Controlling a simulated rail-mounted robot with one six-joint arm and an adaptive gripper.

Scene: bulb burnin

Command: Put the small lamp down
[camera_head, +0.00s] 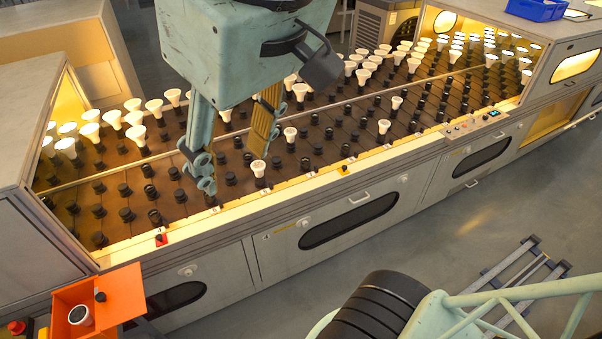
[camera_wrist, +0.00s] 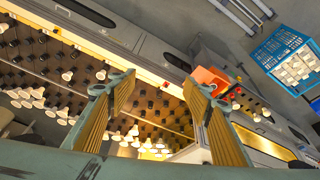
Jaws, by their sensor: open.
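My gripper (camera_head: 232,170) is open over the front part of the burn-in bench. Its fingers stand wide apart, also in the wrist view (camera_wrist: 157,84), and nothing shows held between them. A small white lamp (camera_head: 258,168) stands upright in a front socket, just below the right fingertip in the head view. I cannot tell whether they touch. In the wrist view a white lamp (camera_wrist: 101,74) shows close beside the left finger, outside the gap. Other small lamps stand singly nearby, such as one (camera_head: 290,134) behind and one (camera_head: 384,126) to the right.
Dark empty sockets (camera_head: 126,214) fill much of the bench. Lamps crowd its back and both ends. An orange bin (camera_head: 122,283) at the lower left holds a round lamp (camera_head: 80,315). A blue crate (camera_wrist: 268,56) with white boxes is at right in the wrist view.

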